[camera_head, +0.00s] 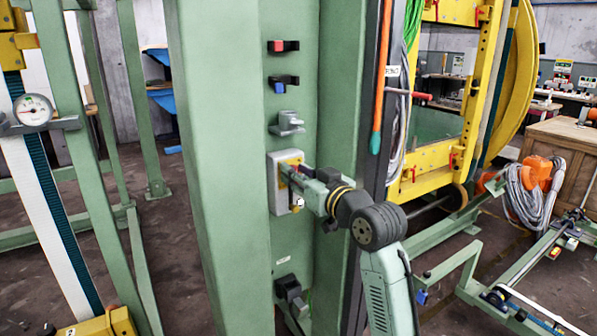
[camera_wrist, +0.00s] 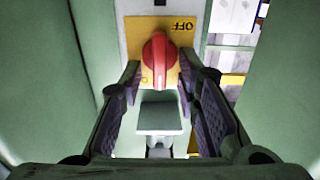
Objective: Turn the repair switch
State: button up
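The repair switch is a red rotary knob (camera_wrist: 158,58) on a yellow plate (camera_wrist: 135,27) marked OFF, whose lettering is upside down in the wrist view. In the head view its grey box (camera_head: 284,157) is on the green column, and my gripper hides the knob. The knob's grip bar looks roughly upright in the wrist view. My gripper (camera_wrist: 160,74) is open, pointing at the switch, with one finger on each side of the knob. It also shows at the box in the head view (camera_head: 297,179). I cannot tell whether either finger touches the knob.
Above the box on the green column (camera_head: 218,130) are a red switch (camera_head: 284,46), a blue one (camera_head: 283,82) and a grey fitting (camera_head: 287,123). Another dark fitting (camera_head: 291,292) is below. The column's flanges stand on both sides. An orange rod (camera_head: 380,85) hangs at right.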

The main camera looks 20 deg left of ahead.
grip_shut()
dwell(0.3)
jog(key=shift+f+b, duration=0.1)
jog(key=shift+b, duration=0.25)
jog(key=shift+s+a+f+n+b, duration=0.1)
jog(key=shift+s+f+n+b, duration=0.1)
jog(key=shift+n+b, duration=2.35)
jog(key=shift+s+a+f+n+b, duration=0.15)
jog(key=shift+n+b, duration=1.55)
jog(key=shift+n, duration=1.75)
jog(key=shift+s+a+f+n+b, duration=0.1)
jog(key=shift+s+f+n+b, duration=0.1)
jog(key=shift+n+b, duration=2.35)
jog(key=shift+n+p, duration=0.45)
jog(key=shift+n, duration=0.1)
